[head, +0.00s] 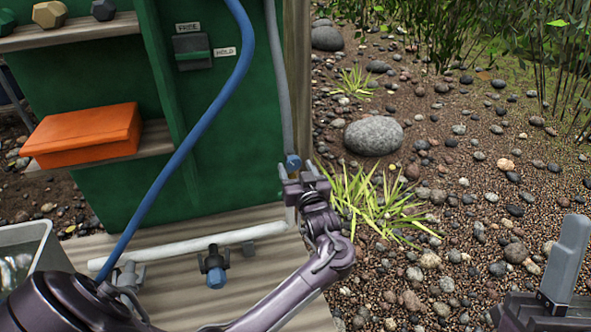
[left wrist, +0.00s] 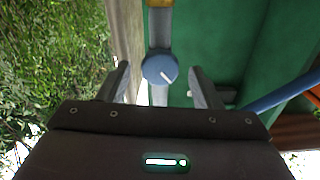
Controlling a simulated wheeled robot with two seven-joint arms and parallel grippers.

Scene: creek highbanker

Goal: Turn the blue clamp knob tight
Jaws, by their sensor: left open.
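A round blue knob (head: 292,162) sits on the grey upright pipe at the right edge of the green panel. In the left wrist view the blue knob (left wrist: 160,70) faces me, with a short white mark pointing to the lower right. My left gripper (head: 304,183) is open at this knob. In the left wrist view its fingers (left wrist: 159,75) stand on either side of the knob, with gaps on both sides. A second blue knob (head: 216,280) is on a dark fitting below the white pipe. My right gripper (head: 562,275) is partly cut off at the lower right, away from the panel.
The green panel (head: 240,120) carries a FREE/HOLD switch (head: 192,48) and a blue hose (head: 205,125). An orange box (head: 85,135) sits on a wooden shelf. The white pipe (head: 190,244) lies over the wooden deck. Grass and gravel with a boulder (head: 373,136) lie to the right.

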